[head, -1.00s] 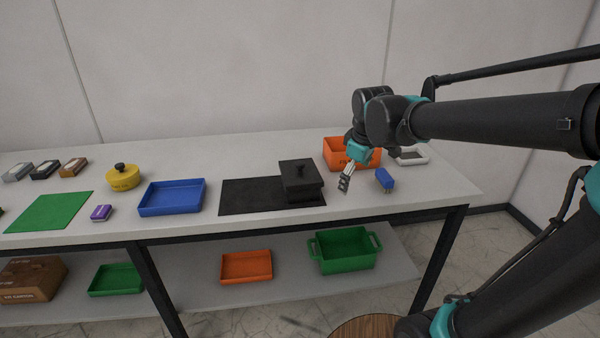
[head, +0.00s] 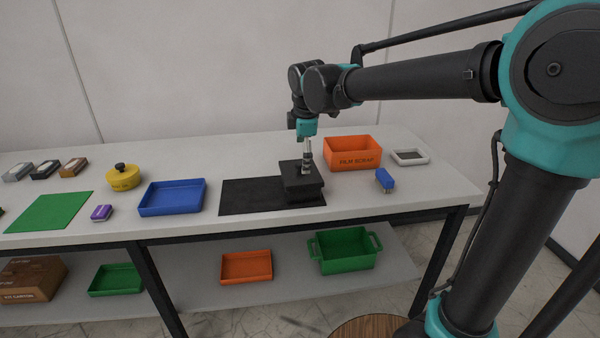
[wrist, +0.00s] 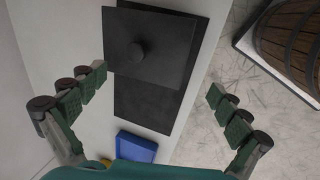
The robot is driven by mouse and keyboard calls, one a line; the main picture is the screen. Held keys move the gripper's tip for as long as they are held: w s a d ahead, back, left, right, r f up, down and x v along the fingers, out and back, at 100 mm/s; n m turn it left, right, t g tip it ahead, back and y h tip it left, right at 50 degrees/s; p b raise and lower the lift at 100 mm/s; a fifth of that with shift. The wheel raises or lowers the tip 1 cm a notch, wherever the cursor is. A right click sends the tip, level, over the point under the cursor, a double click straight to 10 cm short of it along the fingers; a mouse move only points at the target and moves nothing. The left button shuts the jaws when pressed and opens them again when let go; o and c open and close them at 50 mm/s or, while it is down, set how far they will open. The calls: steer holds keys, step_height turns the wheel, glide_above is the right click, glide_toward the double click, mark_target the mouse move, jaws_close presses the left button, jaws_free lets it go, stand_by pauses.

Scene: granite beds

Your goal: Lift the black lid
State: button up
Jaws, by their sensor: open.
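The black lid (head: 298,170) is a flat square with a small round knob (wrist: 137,51). It sits on a black pot (head: 304,190) at the right end of a black mat (head: 240,196). In the wrist view the lid (wrist: 165,64) lies towards the upper middle and hides the pot under it. My gripper (head: 306,168) is above the lid in the head view, near the knob. In the wrist view my gripper (wrist: 157,88) has its fingers wide apart with nothing between them. The head view does not show the knob clearly.
An orange bin (head: 351,153) and a blue stapler-like item (head: 384,180) stand right of the pot. A blue tray (head: 172,197) is left of the mat, with a yellow lidded pot (head: 123,178) beyond it. A grey-white tray (head: 410,156) lies at the back right.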

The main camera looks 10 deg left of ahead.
mark_target(301, 176)
steer(key=shift+x, duration=3.95)
steer(key=shift+w, duration=0.15)
steer(key=shift+c, duration=0.2)
steer(key=c, duration=0.9)
